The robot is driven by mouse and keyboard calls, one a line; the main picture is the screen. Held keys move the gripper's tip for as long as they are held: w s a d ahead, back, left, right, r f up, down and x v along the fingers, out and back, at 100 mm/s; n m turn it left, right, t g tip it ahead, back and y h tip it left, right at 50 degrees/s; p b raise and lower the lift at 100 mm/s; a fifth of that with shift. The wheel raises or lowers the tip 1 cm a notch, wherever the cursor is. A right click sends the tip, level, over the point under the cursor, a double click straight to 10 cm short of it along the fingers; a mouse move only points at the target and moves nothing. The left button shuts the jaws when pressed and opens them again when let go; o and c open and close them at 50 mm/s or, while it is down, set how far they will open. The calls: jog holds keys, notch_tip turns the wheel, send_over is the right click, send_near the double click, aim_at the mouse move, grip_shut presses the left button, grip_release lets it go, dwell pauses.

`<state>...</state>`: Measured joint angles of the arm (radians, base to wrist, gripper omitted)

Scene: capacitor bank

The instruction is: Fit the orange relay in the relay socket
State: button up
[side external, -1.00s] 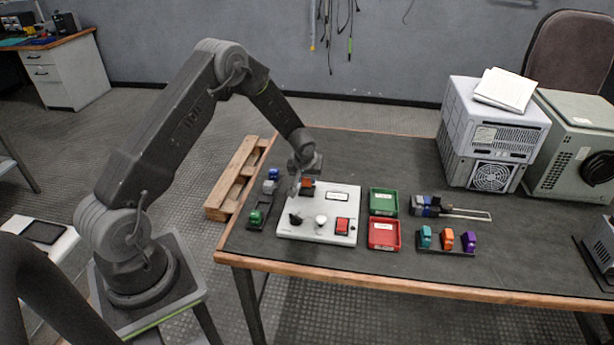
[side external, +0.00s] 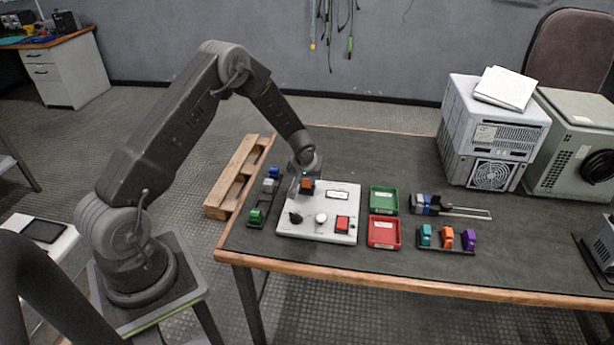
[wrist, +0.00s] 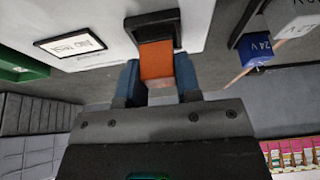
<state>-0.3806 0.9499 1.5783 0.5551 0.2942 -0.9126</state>
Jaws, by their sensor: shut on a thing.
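The orange relay (wrist: 157,62) is between the two blue fingers of my gripper (wrist: 156,84) in the wrist view. My gripper is shut on it. The relay's far end meets the dark square frame of the relay socket (wrist: 166,18), on the white panel. I cannot tell how deep the relay sits in it. In the side external view my gripper (side external: 304,181) is at the back left corner of the white panel (side external: 318,234), with the relay (side external: 307,187) showing beside it. The socket is mostly hidden there.
The panel carries a black knob (side external: 295,218), a white button (side external: 321,218) and a red block (side external: 342,224). Green (side external: 383,199) and red (side external: 383,232) bins stand to its right. A rack of coloured blocks (side external: 257,215) is to its left. Another rack holds an orange block (side external: 447,237).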

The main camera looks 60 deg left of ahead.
jog(key=shift+f, duration=0.55)
dwell(1.1)
jog(key=o, duration=1)
jog(key=shift+r, duration=4)
